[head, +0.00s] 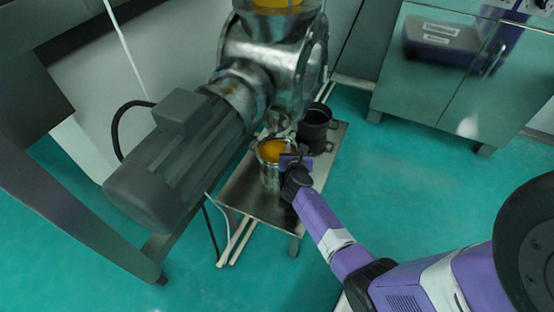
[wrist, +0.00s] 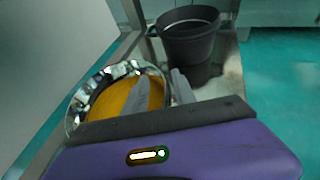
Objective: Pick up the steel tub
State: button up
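The steel tub (head: 268,180) stands on a low metal stand under the machine's outlet, with orange material inside. In the wrist view the tub's shiny rim (wrist: 82,98) and orange contents fill the left side. My gripper (head: 288,160) is at the tub's right side in the head view. In the wrist view my gripper (wrist: 158,82) has its two fingers apart, with a gap between them. The left finger is over the orange contents, inside the rim; the right finger is outside it. The near part of the tub is hidden by my gripper body.
A dark bucket (head: 316,128) stands just behind and right of the tub on the same stand (head: 240,192); it also shows in the wrist view (wrist: 190,38). The grey motor and steel machine housing (head: 262,48) hang close above and left. Green floor is clear at right.

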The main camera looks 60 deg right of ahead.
grip_shut()
jog(key=shift+a+f, duration=0.1)
jog(key=shift+f, duration=0.05)
dwell(1.0)
